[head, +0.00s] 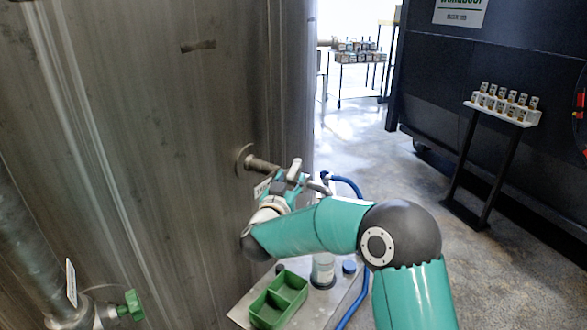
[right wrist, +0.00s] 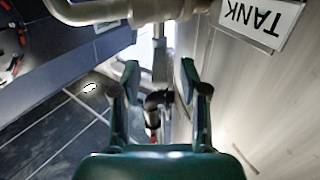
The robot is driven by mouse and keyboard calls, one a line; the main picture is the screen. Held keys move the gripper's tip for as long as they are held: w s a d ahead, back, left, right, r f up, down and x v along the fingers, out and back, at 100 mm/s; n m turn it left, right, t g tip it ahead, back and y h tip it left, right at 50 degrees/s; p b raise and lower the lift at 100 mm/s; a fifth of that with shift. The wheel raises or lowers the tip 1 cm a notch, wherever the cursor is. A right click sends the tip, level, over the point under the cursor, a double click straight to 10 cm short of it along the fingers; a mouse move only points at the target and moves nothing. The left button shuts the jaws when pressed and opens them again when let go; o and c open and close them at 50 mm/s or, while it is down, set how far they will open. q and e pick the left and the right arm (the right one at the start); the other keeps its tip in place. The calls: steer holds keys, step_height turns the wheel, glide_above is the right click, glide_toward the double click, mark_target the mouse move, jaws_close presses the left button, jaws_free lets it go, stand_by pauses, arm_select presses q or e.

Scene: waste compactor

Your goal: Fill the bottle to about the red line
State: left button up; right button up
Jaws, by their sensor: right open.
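A clear, pale bottle (head: 322,272) stands on the metal shelf (head: 325,308) below the tap, partly hidden by my right arm; I cannot make out its red line or fill level. The tap pipe (head: 262,164) comes out of the large metal tank (head: 150,130). My right gripper (head: 292,178) is at the tap, its tips partly hidden in the head view. In the right wrist view its two fingers (right wrist: 157,80) are open, with a metal lever-like part (right wrist: 160,60) between them and apart from both. My left gripper is not in view.
A green two-part tray (head: 279,298) and a blue cap (head: 348,267) are on the shelf. A blue hose (head: 350,183) hangs beside it. A "TANK" label (right wrist: 262,18) is close to the gripper. A green-handled valve (head: 132,305) is at lower left. A rack of small bottles (head: 505,108) stands right.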

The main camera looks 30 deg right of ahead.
mark_target(294, 172)
steer(key=shift+p+x, duration=0.4)
steer(key=shift+x, duration=1.8)
jaws_close()
